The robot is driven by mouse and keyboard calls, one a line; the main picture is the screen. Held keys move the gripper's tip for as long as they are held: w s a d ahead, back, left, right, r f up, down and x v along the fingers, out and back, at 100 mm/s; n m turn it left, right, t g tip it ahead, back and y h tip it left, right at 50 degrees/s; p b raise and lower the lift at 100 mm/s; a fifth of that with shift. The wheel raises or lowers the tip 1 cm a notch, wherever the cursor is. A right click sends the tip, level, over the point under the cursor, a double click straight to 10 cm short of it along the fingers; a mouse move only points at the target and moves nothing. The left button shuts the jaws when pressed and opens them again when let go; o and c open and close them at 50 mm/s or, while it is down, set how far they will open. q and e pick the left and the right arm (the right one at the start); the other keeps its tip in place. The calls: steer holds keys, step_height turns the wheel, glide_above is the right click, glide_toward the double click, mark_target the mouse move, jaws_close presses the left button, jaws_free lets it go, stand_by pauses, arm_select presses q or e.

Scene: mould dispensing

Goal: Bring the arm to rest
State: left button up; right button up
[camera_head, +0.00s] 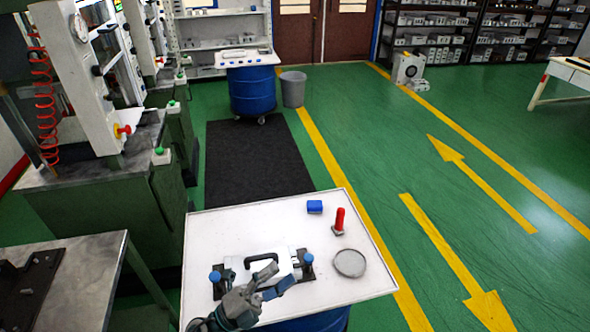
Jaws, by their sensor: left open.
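My left gripper (275,281) is open, low in the head view, above the near part of a white-topped table (230,222). Its fingers point up and to the right and partly cover a white mould (236,270) with a black handle (262,257) and blue knobs (215,276). I see nothing between the fingers. I cannot tell whether they touch the mould. My right gripper is not in view.
A metal bench (90,262) and green machines (105,215) stand at the left. Green floor is free at the right.

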arm_select(q)
steer(key=w+a+f+n+t+y, duration=0.55)
steer(key=a+n+t+y, duration=0.4)
steer(key=n+y, duration=0.5)
steer(key=s+a+f+n+g+y, duration=0.2)
steer(key=a+f+n+g+y, duration=0.3)
steer(key=f+n, duration=0.6)
steer(key=s+a+f+n+g+y, duration=0.25)
steer(key=s+f+g, duration=0.95)
steer(key=s+f, duration=1.25)
steer(key=f, duration=1.1)
steer(key=s+f+g+h+p, duration=0.1)
steer(key=s+f, duration=0.2)
steer(key=f, duration=1)
steer(key=shift+a+f+m, duration=0.3)
steer(key=shift+a+f, duration=0.05)
steer(key=shift+a, duration=0.05)
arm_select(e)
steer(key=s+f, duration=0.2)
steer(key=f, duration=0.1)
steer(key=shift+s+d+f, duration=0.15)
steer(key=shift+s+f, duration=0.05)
arm_select(q)
steer(key=shift+g, duration=0.25)
